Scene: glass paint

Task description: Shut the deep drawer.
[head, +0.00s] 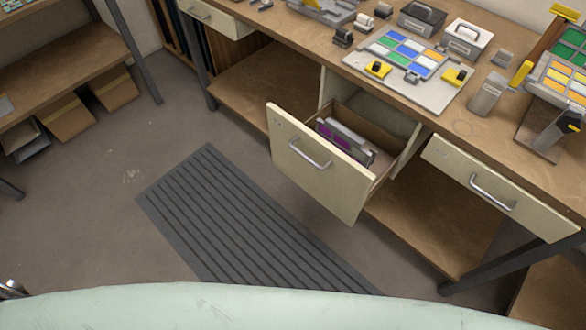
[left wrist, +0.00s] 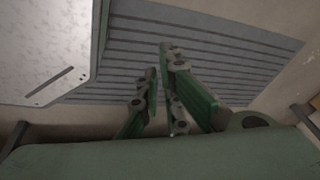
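The deep drawer (head: 315,178) hangs pulled out under the workbench in the head view. Its cream front has a grey bar handle (head: 308,153). The open top shows a purple and grey set of upright items (head: 345,142) inside. My left gripper (left wrist: 158,62) shows in the left wrist view over the floor, with its green fingers close together and nothing seen between them. It is not touching the drawer. My right gripper is in neither view.
A shallower drawer (head: 497,188) is right of the deep one, and another (head: 215,18) is at the far left. The bench top (head: 440,112) holds a tile board (head: 408,66), boxes and tools. A ribbed grey mat (head: 240,215) lies on clear floor before the bench.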

